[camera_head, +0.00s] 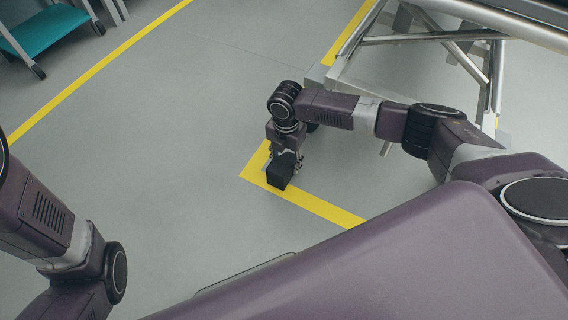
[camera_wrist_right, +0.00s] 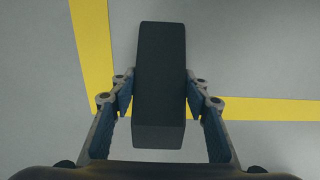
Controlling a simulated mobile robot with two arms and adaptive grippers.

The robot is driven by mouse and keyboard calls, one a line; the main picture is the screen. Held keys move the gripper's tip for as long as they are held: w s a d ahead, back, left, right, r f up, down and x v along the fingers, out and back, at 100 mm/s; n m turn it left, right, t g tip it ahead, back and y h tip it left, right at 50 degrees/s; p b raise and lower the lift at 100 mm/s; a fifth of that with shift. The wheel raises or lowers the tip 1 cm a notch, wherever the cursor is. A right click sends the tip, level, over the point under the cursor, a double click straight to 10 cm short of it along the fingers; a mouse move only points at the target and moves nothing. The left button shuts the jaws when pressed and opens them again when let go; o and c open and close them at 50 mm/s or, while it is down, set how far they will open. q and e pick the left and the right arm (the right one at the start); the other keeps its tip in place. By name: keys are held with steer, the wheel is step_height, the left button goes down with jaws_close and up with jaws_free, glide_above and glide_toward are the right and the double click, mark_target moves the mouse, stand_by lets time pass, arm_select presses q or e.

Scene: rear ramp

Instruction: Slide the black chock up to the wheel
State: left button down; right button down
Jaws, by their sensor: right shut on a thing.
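The black chock (camera_head: 280,172) is at the corner of the yellow floor line in the head view. In the right wrist view the chock (camera_wrist_right: 160,85) is a long dark block pointing away from me, between the two fingers. My right gripper (camera_head: 285,163) reaches down over it and is shut on its sides, the fingers (camera_wrist_right: 160,103) touching left and right. I cannot tell whether the chock rests on the floor or hangs just above it. No wheel next to the chock shows in either view. My left arm shows at the left edge, but its gripper is out of view.
A metal frame (camera_head: 430,38) with tubular legs stands at the upper right, behind my right arm. A teal-shelved cart (camera_head: 45,32) on castors is at the upper left. Yellow lines (camera_head: 110,58) mark the grey floor. The floor left of the chock is clear.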

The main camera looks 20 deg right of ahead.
mark_target(292, 156)
steer(key=shift+w+d+b, duration=0.2)
steer(key=shift+w+d, duration=0.4)
steer(key=shift+d, duration=0.2)
steer(key=shift+w+d+b, duration=0.15)
steer(key=shift+w+d, duration=0.45)
steer(key=shift+d, duration=0.2)
steer(key=c, duration=1)
jaws_free()
